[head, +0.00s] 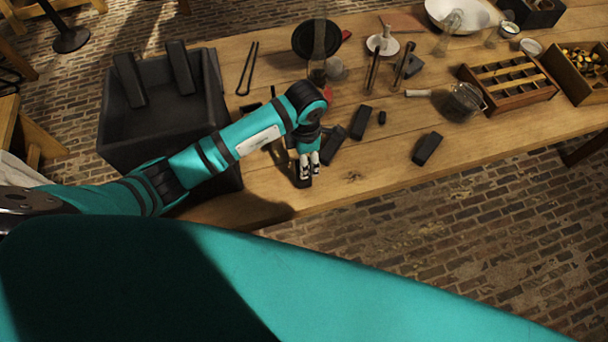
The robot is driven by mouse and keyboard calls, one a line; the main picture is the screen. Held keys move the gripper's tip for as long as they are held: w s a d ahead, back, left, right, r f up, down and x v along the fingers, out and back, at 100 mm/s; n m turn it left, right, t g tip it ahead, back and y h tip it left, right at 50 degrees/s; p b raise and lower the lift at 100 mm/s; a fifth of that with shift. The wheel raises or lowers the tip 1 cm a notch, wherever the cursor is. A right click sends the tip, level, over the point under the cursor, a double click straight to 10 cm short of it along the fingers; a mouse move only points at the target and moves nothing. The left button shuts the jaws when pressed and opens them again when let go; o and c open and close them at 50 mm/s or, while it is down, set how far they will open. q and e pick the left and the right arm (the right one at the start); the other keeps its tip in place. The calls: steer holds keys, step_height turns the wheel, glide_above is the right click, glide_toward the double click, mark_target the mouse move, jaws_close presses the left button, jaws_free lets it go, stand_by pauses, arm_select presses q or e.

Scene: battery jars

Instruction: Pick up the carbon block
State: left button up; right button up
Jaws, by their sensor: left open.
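Several black blocks that look like carbon blocks lie on the wooden table (353,178). One dark block (302,180) is at the front edge, mostly hidden under my left gripper (309,168). The gripper points down over it with its jaws open; I cannot tell whether the fingers touch it. A second block (335,144) lies just right of the gripper, and a third block (361,122) lies behind that one. Another block (427,149) lies apart to the right. My right gripper is not in view.
Behind are tongs (248,68), glassware, a glass jar (465,100) and a wooden rack (510,82). The front table right of the gripper is mostly clear.

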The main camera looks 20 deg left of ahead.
arm_select(q)
steer(key=f+b, duration=0.1)
steer(key=f, duration=0.1)
steer(key=s+f+b, duration=0.1)
steer(key=f+b, duration=0.1)
steer(key=f, duration=0.1)
steer(key=shift+r, duration=0.1)
steer(key=c, duration=1.1)
jaws_close()
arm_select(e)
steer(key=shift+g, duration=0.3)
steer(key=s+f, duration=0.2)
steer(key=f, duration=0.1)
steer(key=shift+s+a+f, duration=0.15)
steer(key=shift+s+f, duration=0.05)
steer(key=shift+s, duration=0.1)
